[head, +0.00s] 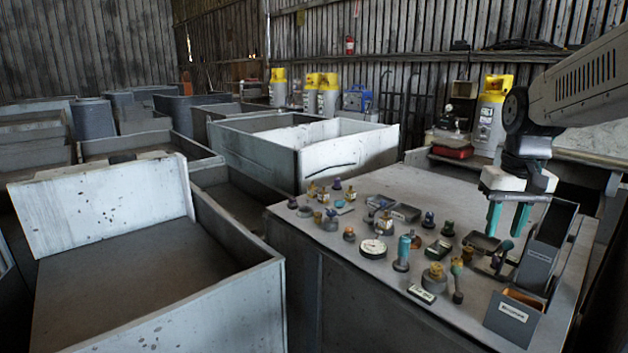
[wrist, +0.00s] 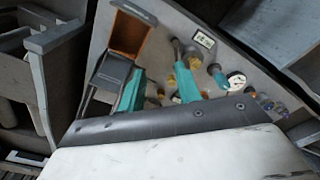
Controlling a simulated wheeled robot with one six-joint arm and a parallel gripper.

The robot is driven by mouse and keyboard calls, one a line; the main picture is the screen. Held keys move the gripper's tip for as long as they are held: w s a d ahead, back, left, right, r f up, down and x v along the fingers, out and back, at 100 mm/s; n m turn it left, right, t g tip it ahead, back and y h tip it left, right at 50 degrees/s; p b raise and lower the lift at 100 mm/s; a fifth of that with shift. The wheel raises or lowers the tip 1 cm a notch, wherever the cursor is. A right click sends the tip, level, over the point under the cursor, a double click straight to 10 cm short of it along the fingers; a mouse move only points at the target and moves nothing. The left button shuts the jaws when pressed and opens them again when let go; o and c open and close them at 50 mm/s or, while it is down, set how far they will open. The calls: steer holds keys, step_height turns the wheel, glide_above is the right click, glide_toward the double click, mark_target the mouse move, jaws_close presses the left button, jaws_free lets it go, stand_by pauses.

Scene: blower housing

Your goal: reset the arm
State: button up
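My gripper (head: 507,220) hangs pointing down over the right part of the grey worktop (head: 385,195), beside the tall dark bin. Its two teal fingers are spread apart, with nothing visible held between them. In the wrist view my gripper (wrist: 160,74) also shows both teal fingers apart, over the worktop edge. Small parts stand below and near the fingertips in the head view. The exact height of the fingertips above them cannot be told.
A tall dark bin (head: 538,262) and a labelled open box (head: 514,314) stand close to the gripper. Large grey crates (head: 232,303) stand left.

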steer(key=s+a+f, duration=0.2)
steer(key=s+a, duration=0.2)
steer(key=s, duration=0.8)
steer(key=s+a+f+n, duration=0.1)
steer(key=s+a, duration=0.4)
steer(key=s, duration=0.7)
steer(key=shift+s+f+n+t, duration=0.3)
steer(key=shift+s+f, duration=0.1)
steer(key=shift+f, duration=0.05)
steer(key=shift+o, duration=0.3)
